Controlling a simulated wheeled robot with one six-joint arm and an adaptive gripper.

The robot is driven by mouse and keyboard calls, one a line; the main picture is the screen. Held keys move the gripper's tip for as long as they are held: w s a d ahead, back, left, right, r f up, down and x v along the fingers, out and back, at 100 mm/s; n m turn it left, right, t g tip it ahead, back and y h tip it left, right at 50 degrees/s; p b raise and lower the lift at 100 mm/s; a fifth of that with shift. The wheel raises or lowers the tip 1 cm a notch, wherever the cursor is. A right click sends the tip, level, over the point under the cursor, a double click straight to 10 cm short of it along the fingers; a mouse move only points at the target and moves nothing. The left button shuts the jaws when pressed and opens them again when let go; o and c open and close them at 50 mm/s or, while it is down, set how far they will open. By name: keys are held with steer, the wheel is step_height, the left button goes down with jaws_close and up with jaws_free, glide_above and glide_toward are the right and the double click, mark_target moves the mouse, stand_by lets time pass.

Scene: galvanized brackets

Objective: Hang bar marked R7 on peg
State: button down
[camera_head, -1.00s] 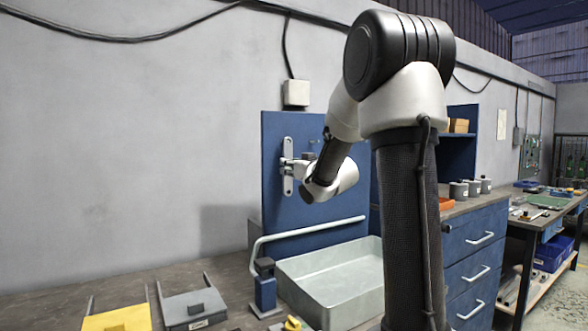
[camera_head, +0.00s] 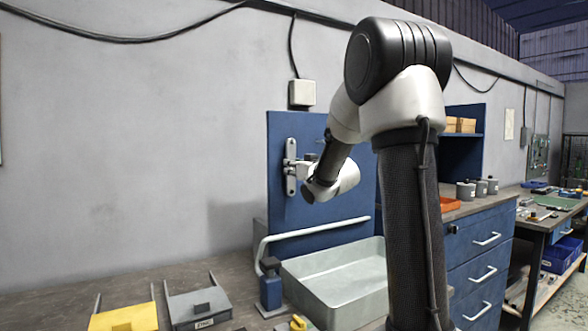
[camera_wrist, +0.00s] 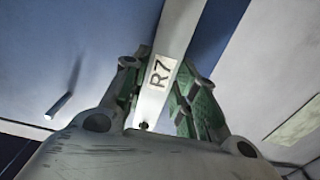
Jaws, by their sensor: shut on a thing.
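The pale metal bar marked R7 (camera_head: 291,182) stands about upright in front of the blue panel (camera_head: 345,210) in the head view. In the wrist view the bar (camera_wrist: 172,35) runs up between the fingers, its R7 label facing the camera. My gripper (camera_head: 294,167) is shut on the bar near its middle; the green-padded fingers (camera_wrist: 165,88) flank it in the wrist view. A thin peg (camera_wrist: 62,98) sticks out from the blue panel left of the bar there, apart from it. I cannot tell how far the bar is from the panel.
A pale rail (camera_head: 320,229) runs below the bar, above a shallow grey tray (camera_head: 345,268). A blue bottle-like fixture (camera_head: 270,290) stands left of the tray. Yellow (camera_head: 125,318) and grey (camera_head: 198,308) blocks sit at the front left of the bench.

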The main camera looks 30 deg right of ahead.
steer(key=c, duration=1.1)
jaws_free()
steer(key=shift+o, duration=0.2)
